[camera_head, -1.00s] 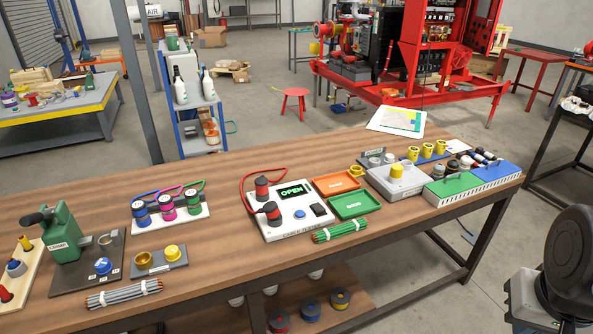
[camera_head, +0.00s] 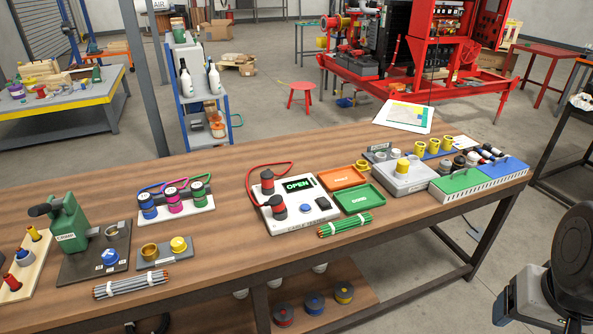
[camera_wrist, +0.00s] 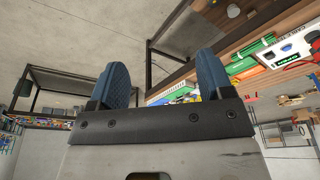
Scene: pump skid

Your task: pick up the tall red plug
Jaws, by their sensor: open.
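A red plug (camera_head: 12,282) stands on a pale wooden board (camera_head: 38,262) at the far left of the bench in the head view. I cannot tell for certain which is the tall red plug. Two red-and-black plugs, one at the back (camera_head: 267,181) and one in front (camera_head: 278,206), sit on the white tester. My gripper (camera_wrist: 163,82) shows in the wrist view with its two blue fingers apart and nothing between them. It is away from the plugs.
A green crimping tool (camera_head: 68,222) stands just right of the board. A grey cable bundle (camera_head: 130,286) lies near the bench's front edge. Orange (camera_head: 342,178) and green (camera_head: 365,198) trays sit right of the tester. In the wrist view, the bench (camera_wrist: 190,78) is beyond the fingers, at upper right.

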